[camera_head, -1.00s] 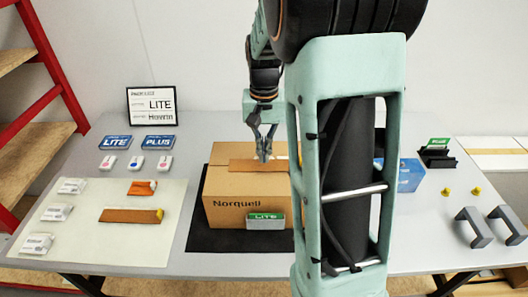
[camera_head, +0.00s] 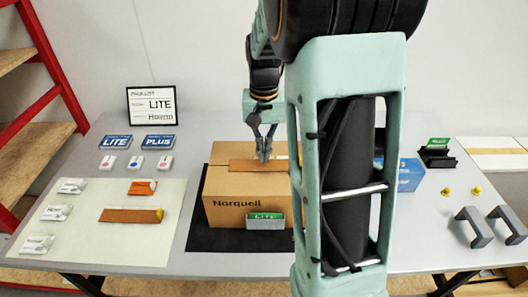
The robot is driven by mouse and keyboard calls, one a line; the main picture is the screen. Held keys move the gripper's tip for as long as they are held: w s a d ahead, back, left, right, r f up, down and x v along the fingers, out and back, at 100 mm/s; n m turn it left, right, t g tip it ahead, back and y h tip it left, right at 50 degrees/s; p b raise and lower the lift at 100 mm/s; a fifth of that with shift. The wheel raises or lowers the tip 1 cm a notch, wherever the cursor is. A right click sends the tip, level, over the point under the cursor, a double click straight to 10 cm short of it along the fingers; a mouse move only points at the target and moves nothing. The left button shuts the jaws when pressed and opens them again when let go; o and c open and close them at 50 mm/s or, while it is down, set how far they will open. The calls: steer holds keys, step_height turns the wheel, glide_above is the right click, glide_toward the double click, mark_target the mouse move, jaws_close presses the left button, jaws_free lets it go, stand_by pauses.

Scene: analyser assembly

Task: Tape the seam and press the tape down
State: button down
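A closed cardboard box (camera_head: 232,190) marked "Norquell" stands on a black mat (camera_head: 205,233) in the middle of the table. A brown tape strip (camera_head: 242,164) lies along its top seam; its right end is hidden behind my arm. My gripper (camera_head: 264,158) points down at the strip, its fingers close together at or just above the tape. Contact and anything between the fingertips cannot be made out. A long brown tape strip with a yellow end (camera_head: 130,215) and a shorter one (camera_head: 141,187) lie on the pale mat (camera_head: 90,242) at left.
A green "LITE" card in a holder (camera_head: 265,221) stands at the box front. White cards (camera_head: 57,213), blue LITE (camera_head: 115,142) and PLUS cards and a framed packlist (camera_head: 151,106) are at left. A blue box (camera_head: 409,174) and grey handles (camera_head: 474,227) are at right. My arm hides the centre right.

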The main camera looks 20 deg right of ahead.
steer(key=shift+f+b, duration=0.65)
steer(key=shift+f, duration=0.35)
stand_by(0.8)
steer(key=shift+r, duration=0.15)
steer(key=shift+r+p, duration=2.4)
steer(key=shift+r, duration=0.55)
steer(key=shift+d, duration=0.1)
